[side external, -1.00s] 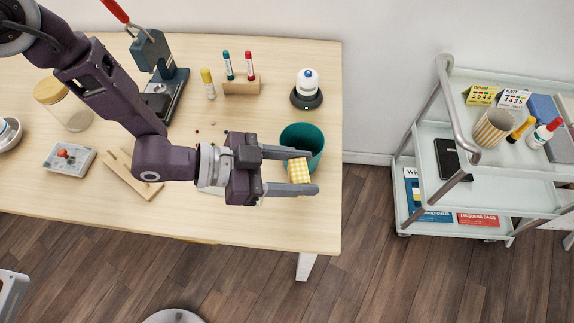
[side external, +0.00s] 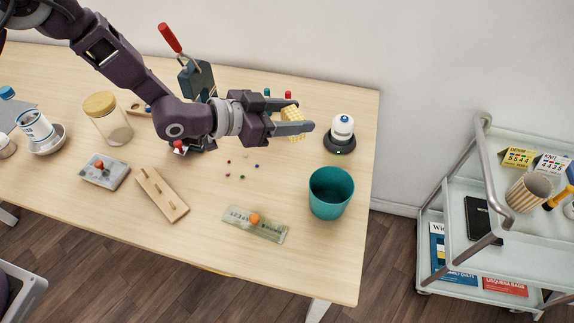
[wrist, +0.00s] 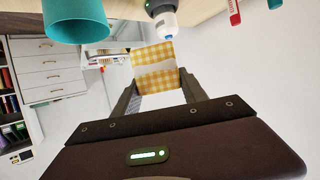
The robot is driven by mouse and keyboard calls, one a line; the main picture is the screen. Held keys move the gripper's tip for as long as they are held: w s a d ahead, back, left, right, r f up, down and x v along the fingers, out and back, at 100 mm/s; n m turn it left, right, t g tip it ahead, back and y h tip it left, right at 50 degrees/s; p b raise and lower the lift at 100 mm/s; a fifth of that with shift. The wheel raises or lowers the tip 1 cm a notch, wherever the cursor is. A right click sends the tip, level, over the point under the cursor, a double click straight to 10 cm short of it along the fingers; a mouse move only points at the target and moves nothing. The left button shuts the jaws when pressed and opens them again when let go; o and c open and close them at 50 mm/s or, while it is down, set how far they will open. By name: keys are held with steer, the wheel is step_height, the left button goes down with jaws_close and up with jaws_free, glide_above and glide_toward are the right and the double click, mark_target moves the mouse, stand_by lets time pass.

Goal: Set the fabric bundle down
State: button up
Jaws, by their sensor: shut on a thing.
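The fabric bundle (side external: 292,115) is a small yellow-and-white checked block. My gripper (side external: 298,128) is shut on it and holds it above the back right part of the table. In the wrist view the fabric bundle (wrist: 154,82) sits between the two fingers, with a pale band across its middle. In the side view a finger hides part of it. I cannot tell how high above the table it is.
A teal cup (side external: 331,193) stands at the table's right side. A white-and-black device (side external: 340,134) is just right of my gripper. Markers (side external: 288,95) are partly hidden behind it. A white cart (side external: 500,200) stands right.

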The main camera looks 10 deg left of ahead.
steer(key=shift+n+t+y, duration=0.3)
steer(key=shift+n, duration=0.1)
steer(key=f, duration=0.5)
steer(key=w+a+f, duration=0.1)
steer(key=f, duration=0.4)
steer(key=w+f, duration=0.1)
steer(key=f, duration=0.4)
steer(key=shift+a, duration=0.4)
steer(key=shift+f, duration=0.15)
steer(key=o, duration=1.3)
steer(key=shift+r, duration=0.2)
steer(key=v, duration=1.2)
